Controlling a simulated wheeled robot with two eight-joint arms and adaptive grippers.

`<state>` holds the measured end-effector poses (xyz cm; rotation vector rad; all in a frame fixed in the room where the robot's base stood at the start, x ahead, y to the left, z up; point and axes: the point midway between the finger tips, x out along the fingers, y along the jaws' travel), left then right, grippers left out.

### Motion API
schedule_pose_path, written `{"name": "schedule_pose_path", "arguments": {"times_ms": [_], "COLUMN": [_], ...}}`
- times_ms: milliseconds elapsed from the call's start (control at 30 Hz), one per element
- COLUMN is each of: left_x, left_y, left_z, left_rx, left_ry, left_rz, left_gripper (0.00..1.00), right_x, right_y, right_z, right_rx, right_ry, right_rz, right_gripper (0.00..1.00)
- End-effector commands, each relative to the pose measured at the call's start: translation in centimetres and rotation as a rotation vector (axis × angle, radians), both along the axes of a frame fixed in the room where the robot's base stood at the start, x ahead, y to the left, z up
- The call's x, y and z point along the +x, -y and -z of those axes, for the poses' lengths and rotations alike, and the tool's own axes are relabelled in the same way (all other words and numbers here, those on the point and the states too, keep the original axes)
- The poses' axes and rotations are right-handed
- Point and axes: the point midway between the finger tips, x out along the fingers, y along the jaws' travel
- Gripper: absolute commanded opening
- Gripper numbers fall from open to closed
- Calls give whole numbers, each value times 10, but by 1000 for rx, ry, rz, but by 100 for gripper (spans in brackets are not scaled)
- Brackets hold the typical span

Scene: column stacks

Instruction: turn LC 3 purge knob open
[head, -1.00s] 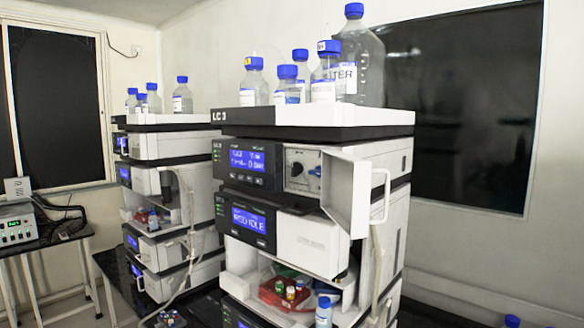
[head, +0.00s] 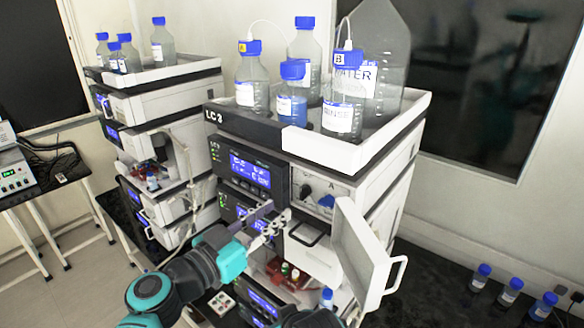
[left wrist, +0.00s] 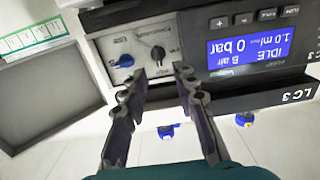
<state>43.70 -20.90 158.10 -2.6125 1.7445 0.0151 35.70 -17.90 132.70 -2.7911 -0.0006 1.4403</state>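The LC 3 stack (head: 260,130) stands in the middle of the head view. Its pump front has a small pale panel with a blue knob (head: 327,200) and a black knob (head: 306,191). In the left wrist view, which is upside down, the blue knob (left wrist: 124,61) and black knob (left wrist: 157,54) sit on that panel; their small labels are unreadable. My left gripper (head: 273,218) is open and empty, in front of the stack and left of the knobs in the head view. In the wrist view its fingers (left wrist: 160,75) are spread, apart from both knobs. My right gripper is not in view.
A white door (head: 362,250) with a handle hangs open right of the knob panel. Blue-capped bottles (head: 292,95) stand in the tray on top. A blue display (head: 250,172) is left of the knobs. Another stack (head: 150,110) stands to the left.

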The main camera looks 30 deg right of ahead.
Motion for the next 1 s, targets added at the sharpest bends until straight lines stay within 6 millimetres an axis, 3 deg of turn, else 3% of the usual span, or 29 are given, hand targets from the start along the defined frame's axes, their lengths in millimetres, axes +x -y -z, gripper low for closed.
{"name": "schedule_pose_path", "arguments": {"times_ms": [500, 867, 900, 1000], "left_x": [27, 30, 30, 30], "left_y": [65, 73, 73, 73], "left_z": [-2, -2, -2, -2], "left_rx": [-5, -4, -4, -4], "left_ry": [5, 5, 5, 5], "left_rz": [1, 0, 0, 0], "left_gripper": [28, 28, 26, 0], "right_x": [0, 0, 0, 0], "right_y": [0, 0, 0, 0], "right_z": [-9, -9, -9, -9], "right_rx": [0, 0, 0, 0], "right_ry": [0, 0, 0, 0], "right_rz": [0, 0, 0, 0], "right_gripper": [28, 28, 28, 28]}}
